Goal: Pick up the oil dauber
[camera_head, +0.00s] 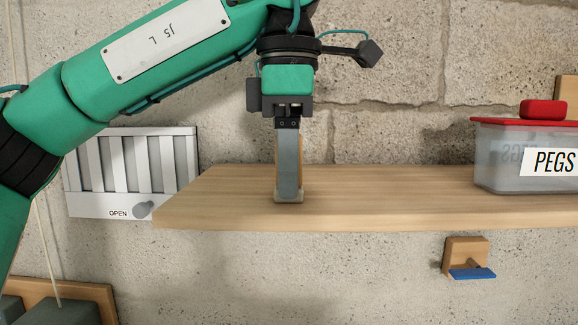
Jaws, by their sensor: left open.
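My left gripper (288,192) points straight down at the wooden shelf, its tips close to the shelf top. One grey finger faces me and hides the other. A narrow tan, wood-coloured upright piece (301,160) shows along the finger's edge, with a small pale foot at the bottom by the fingertip. It may be the oil dauber, but the finger covers most of it. The gripper is open around or beside this piece; I cannot tell whether they touch. My right gripper is not in view.
The wooden shelf (390,200) is clear between my gripper and a clear tub (505,165) with a red lid, labelled PEGS, at the right. A white louvred vent (90,207) marked OPEN is left of the shelf. A small wooden bracket with a blue ledge (472,273) is below.

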